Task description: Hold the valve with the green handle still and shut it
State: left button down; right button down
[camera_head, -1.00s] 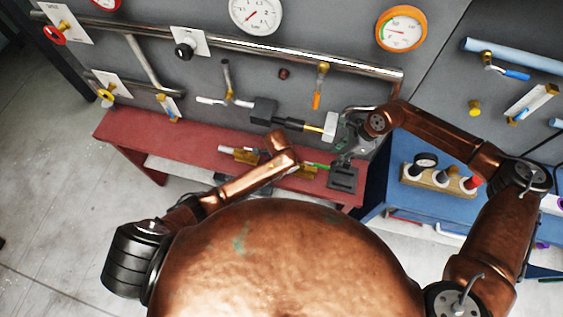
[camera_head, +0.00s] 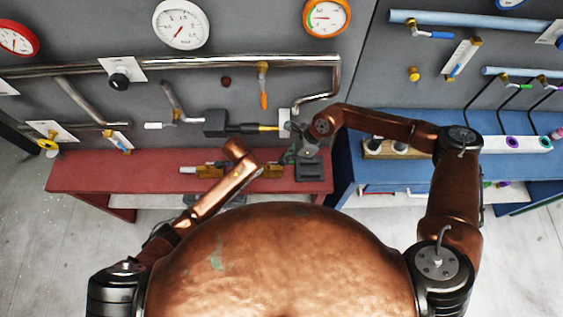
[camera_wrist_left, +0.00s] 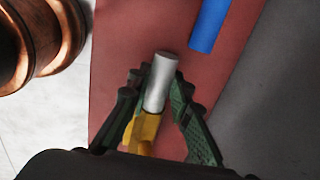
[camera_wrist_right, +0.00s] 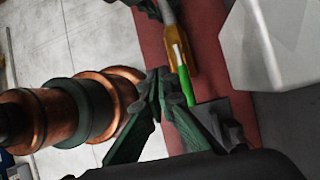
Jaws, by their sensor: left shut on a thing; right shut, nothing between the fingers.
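The valve with the green handle has a brass body (camera_wrist_right: 188,58) and lies on the red bench; the brass also shows in the head view (camera_head: 270,171). Its green handle (camera_wrist_right: 184,80) looks roughly in line with the body in the right wrist view. My left gripper (camera_wrist_left: 157,90) is shut on the valve's grey pipe end (camera_wrist_left: 161,75). In the head view my copper arm hides most of that grip. My right gripper (camera_wrist_right: 158,82) is shut and empty, with its fingertips close beside the green handle. I cannot tell whether they touch it.
A dark block (camera_head: 310,171) stands at the right end of the red bench (camera_head: 90,172), near my right gripper. Another brass valve (camera_head: 208,170) lies to the left. A blue bar (camera_wrist_left: 210,25) shows in the left wrist view. Pipes and gauges fill the wall behind.

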jog(key=s+a+f+m+t+y, duration=0.1)
jog(key=s+a+m+t+y, duration=0.1)
jog(key=s+a+m+y, duration=0.45)
jog(key=s+a+f+m+t+y, duration=0.1)
jog(key=s+a+m+t, duration=0.25)
jog(key=a+m, duration=0.7)
jog(key=w+d+r+n+t+h, duration=0.1)
jog(key=d+n+t+h, duration=0.4)
jog(key=n, duration=1.2)
jog(key=w+d+r+n+t+h, duration=0.1)
jog(key=w+d+n+t+h, duration=0.2)
jog(key=d+n+h, duration=0.6)
jog(key=d+n+t, duration=0.2)
jog(key=d+n, duration=0.2)
jog(key=n, duration=0.5)
jog(key=shift+r, duration=0.2)
jog(key=shift+w+a, duration=0.1)
